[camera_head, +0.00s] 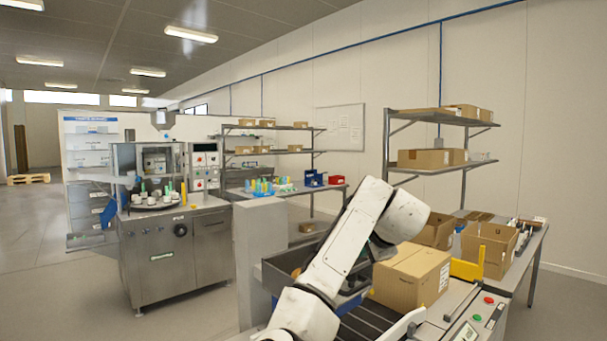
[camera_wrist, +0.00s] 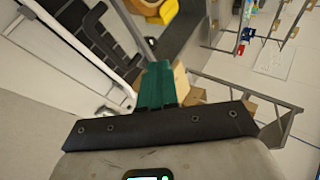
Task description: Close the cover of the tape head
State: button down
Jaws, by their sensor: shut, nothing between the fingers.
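In the wrist view, my gripper (camera_wrist: 157,70) shows as dark green fingers pressed together, with nothing between them. A light metal frame (camera_wrist: 75,45) with dark slats lies to the left of the fingers. A yellow rounded part (camera_wrist: 168,12) shows beyond them near the top edge. I cannot tell which part is the tape head, or pick out its cover or how far open it stands. In the head view, my white arm crosses the front of the machine, and its end stands before a cardboard box; my fingers cannot be made out there.
The closed cardboard box (camera_head: 412,277) sits on the dark conveyor (camera_head: 372,325). A yellow bracket (camera_head: 467,270) and a panel with red and green buttons (camera_head: 477,318) stand to its right. Open boxes (camera_head: 488,248) stand behind.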

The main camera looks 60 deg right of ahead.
aim_at(361, 286)
jog(key=shift+m+t+h, duration=0.3)
jog(key=shift+t, duration=0.5)
jog(key=shift+s+a+f+b, duration=0.1)
jog(key=shift+s+f+b, duration=0.1)
jog(key=shift+f+b, duration=0.95)
jog(key=shift+s+d+f+b, duration=0.15)
jog(key=shift+f+b, duration=0.25)
jog(key=shift+f, duration=1.4)
jog(key=shift+s+a+f+b, duration=0.2)
jog(key=shift+f+b, duration=0.6)
jog(key=shift+f, duration=0.65)
